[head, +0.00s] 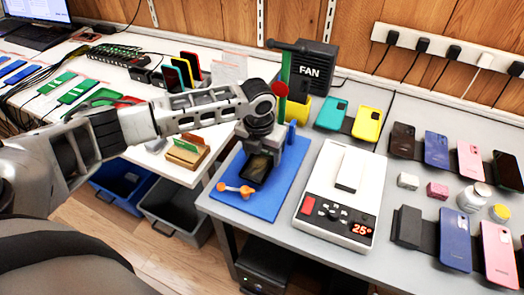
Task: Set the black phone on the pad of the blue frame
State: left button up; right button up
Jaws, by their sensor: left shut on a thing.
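My left arm reaches in from the left, and its gripper (262,150) points down over the blue mat (240,203) at the front left of the grey table. The gripper is shut on the black phone (257,168), which shows dark below the fingers, low over the mat. I cannot tell whether the phone touches what is under it. A stand with a green upright (285,70), a red knob and a blue post (291,133) is close behind the gripper; the wrist partly hides it. The blue frame's pad is not clearly visible. My right gripper is not in view.
An orange tool (236,189) lies on the mat in front of the phone. A white device with a red display (342,200) stands to the right. A black fan box (312,67) is behind. Several phones on dark stands fill the right side. A white table (150,150) adjoins at left.

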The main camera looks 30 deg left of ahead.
pick_arm(q)
jog(key=o, duration=1.4)
jog(key=shift+r+p, duration=0.35)
jog(key=shift+p, duration=0.15)
jog(key=shift+r+p, duration=0.25)
jog(key=shift+p, duration=0.15)
